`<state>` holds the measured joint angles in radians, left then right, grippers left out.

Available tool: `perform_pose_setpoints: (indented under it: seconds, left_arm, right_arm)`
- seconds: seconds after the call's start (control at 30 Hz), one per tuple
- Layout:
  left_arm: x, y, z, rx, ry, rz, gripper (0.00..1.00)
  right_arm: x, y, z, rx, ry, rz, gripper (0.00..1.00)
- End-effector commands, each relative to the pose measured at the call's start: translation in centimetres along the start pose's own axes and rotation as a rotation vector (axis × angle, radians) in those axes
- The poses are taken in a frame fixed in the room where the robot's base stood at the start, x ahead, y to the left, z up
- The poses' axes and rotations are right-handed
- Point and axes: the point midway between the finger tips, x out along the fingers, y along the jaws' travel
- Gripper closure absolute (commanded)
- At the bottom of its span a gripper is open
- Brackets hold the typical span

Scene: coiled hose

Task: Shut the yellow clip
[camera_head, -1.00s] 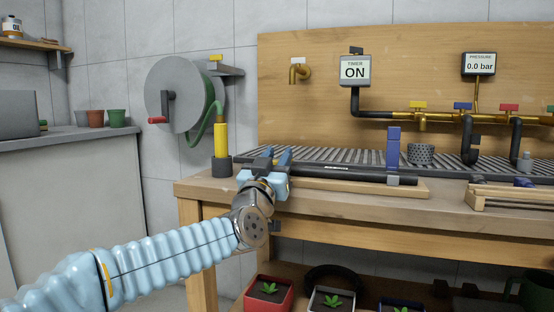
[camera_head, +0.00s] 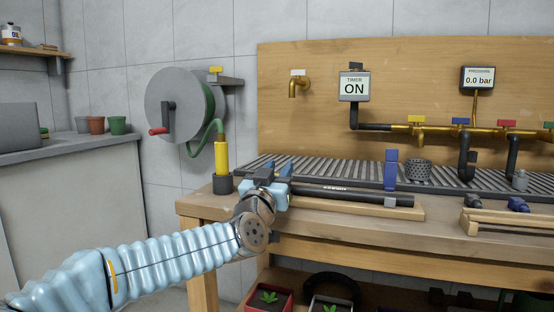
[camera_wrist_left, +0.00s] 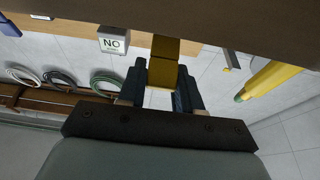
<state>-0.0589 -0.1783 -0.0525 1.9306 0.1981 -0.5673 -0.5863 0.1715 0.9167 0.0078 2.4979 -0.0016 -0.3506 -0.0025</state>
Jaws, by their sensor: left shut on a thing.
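The yellow clip (camera_wrist_left: 162,74) shows in the left wrist view as a two-part yellow block between my dark blue fingertips. My left gripper (camera_head: 276,169) is shut on it, and it also shows in the wrist view (camera_wrist_left: 160,98). In the head view the gripper is at the left end of a black tube (camera_head: 350,196) on the workbench, and it hides the clip there. I cannot tell whether the clip is open or closed. My right gripper is in neither view.
A yellow wand (camera_head: 221,155) stands in a dark cup left of my gripper, with a green hose to the reel (camera_head: 180,100). A blue upright piece (camera_head: 390,170) stands near the tube's right end. Pipes with coloured valves (camera_head: 415,129) line the backboard.

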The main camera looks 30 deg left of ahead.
Motion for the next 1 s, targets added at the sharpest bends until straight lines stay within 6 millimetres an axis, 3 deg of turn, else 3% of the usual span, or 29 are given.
perform_pose_setpoints:
  seconds: [0.03, 0.33, 0.37, 0.47, 0.8, 1.0]
  left_arm:
    - [0.2, -0.1, -0.7, 0.0, -0.003, -0.002, 1.0]
    - [0.1, -0.1, -0.3, 0.0, -0.006, -0.002, 1.0]
    - [0.1, -0.1, -0.3, 0.0, -0.006, -0.002, 0.62]
    - [0.1, -0.1, -0.3, 0.0, -0.006, -0.002, 0.46]
    - [-0.1, -0.1, -0.2, 0.0, -0.009, -0.001, 0.45]
    - [-3.2, -0.1, -0.2, 0.001, -0.008, -0.001, 0.45]
  right_arm:
    - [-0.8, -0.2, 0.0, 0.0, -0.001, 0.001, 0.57]
    - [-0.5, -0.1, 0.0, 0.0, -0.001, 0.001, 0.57]
    - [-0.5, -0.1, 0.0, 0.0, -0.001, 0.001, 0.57]
    - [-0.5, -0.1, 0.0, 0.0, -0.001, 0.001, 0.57]
    - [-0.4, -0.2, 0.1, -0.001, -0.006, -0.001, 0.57]
    - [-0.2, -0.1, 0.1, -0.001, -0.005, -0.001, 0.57]
